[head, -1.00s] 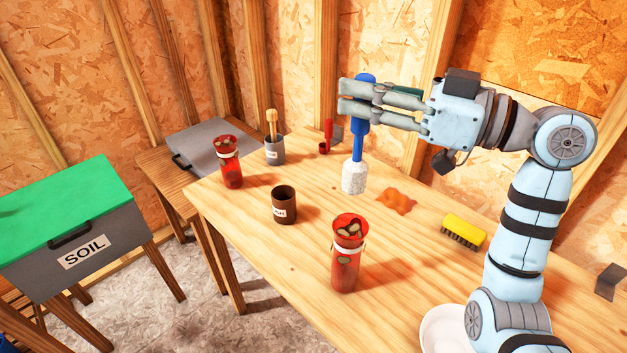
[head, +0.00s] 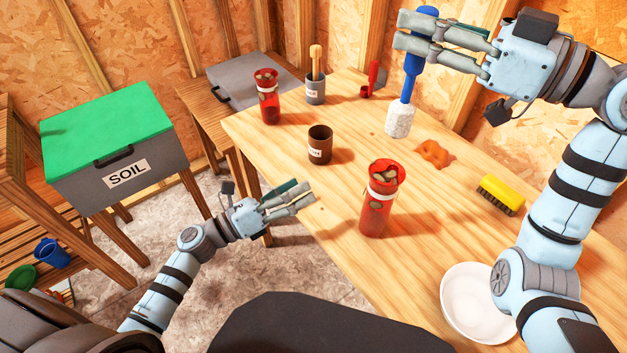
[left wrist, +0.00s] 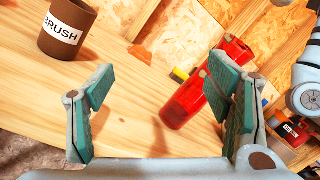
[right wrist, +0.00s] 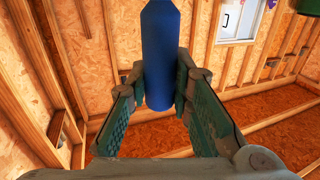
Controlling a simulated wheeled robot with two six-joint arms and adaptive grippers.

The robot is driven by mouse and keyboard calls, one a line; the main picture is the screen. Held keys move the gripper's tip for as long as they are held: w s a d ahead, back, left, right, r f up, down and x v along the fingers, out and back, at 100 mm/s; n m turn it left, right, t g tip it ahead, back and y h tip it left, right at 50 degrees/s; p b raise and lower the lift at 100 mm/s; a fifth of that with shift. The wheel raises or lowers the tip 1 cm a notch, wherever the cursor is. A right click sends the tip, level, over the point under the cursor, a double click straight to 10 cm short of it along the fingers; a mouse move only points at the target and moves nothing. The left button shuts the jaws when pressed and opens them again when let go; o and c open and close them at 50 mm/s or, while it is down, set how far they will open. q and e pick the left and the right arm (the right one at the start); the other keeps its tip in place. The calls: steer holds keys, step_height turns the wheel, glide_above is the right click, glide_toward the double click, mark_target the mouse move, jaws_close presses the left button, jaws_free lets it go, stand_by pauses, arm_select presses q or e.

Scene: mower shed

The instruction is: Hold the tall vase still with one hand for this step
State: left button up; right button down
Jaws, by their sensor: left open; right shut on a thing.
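A tall red vase (head: 376,205) with a pale band and stones in its mouth stands upright on the workbench near its front edge. It also shows in the left wrist view (left wrist: 183,104), ahead between the spread fingers. My left gripper (head: 308,194) is open and empty, left of the vase and apart from it, by the bench edge. My right gripper (head: 402,30) is shut on the blue handle of a brush (head: 413,68) with a white head, held over the bench. The handle fills the middle of the right wrist view (right wrist: 160,55).
A second red vase (head: 268,102) and a grey pot (head: 316,90) stand at the back left. A brown "BRUSH" pot (head: 320,146) stands between the vases. An orange cloth (head: 433,153), yellow scrubbing brush (head: 501,195) and white plate (head: 474,306) lie to the right. A soil box (head: 115,155) stands left.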

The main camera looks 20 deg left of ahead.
mark_target(366, 201)
arm_select(q)
steer(key=s+d+r+m+g+h, duration=0.2)
steer(key=s+d+m+g, duration=0.35)
steer(key=m, duration=0.55)
steer(key=x, duration=1.2)
steer(key=shift+w+d, duration=0.1)
steer(key=shift+w, duration=0.3)
steer(key=c, duration=1.5)
steer(key=o, duration=0.7)
steer(key=shift+c, duration=1.3)
